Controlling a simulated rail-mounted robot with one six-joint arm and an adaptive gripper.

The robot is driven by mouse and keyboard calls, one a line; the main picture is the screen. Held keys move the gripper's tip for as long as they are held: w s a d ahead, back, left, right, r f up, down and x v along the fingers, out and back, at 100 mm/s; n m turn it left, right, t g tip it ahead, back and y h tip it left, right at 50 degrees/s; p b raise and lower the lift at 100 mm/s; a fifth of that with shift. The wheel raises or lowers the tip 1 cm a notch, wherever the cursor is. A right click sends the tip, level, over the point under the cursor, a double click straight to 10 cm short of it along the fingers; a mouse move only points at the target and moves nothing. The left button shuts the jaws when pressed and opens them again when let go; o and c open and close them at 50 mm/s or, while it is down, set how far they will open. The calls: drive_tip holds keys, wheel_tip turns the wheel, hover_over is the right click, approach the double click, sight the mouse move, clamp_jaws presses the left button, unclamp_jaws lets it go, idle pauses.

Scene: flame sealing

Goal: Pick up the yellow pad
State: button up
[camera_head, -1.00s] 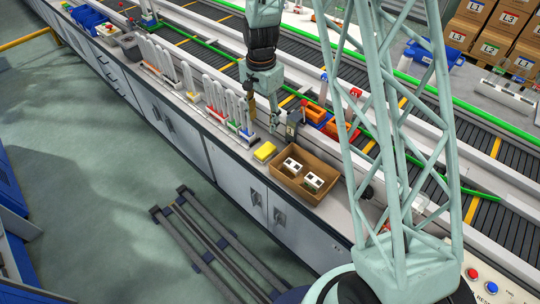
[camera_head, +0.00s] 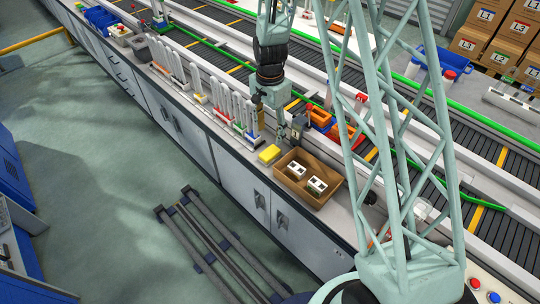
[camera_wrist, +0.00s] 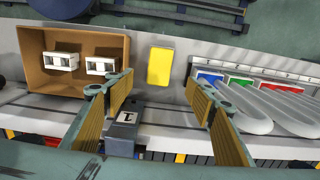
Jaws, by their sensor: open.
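The yellow pad (camera_head: 269,154) lies flat on the bench top, just left of the cardboard box in the head view. In the wrist view the yellow pad (camera_wrist: 161,66) lies between and beyond my two fingertips, with bench showing around it. My gripper (camera_wrist: 160,88) is open, its fingers wide apart, with nothing between them.
An open cardboard box (camera_head: 309,178) with two white blocks stands beside the pad. On the other side are racks of white pipettes (camera_wrist: 262,100) with coloured labels. A small grey device (camera_wrist: 124,125) sits below my left finger in the wrist view. A conveyor (camera_head: 300,60) runs behind.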

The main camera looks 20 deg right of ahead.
hover_over(270, 152)
drive_tip(key=shift+w+f, duration=0.15)
drive_tip(key=shift+f, duration=3.5)
drive_tip(key=shift+f+b, duration=0.4)
drive_tip(key=shift+f, duration=2.25)
drive_tip(key=c, duration=1)
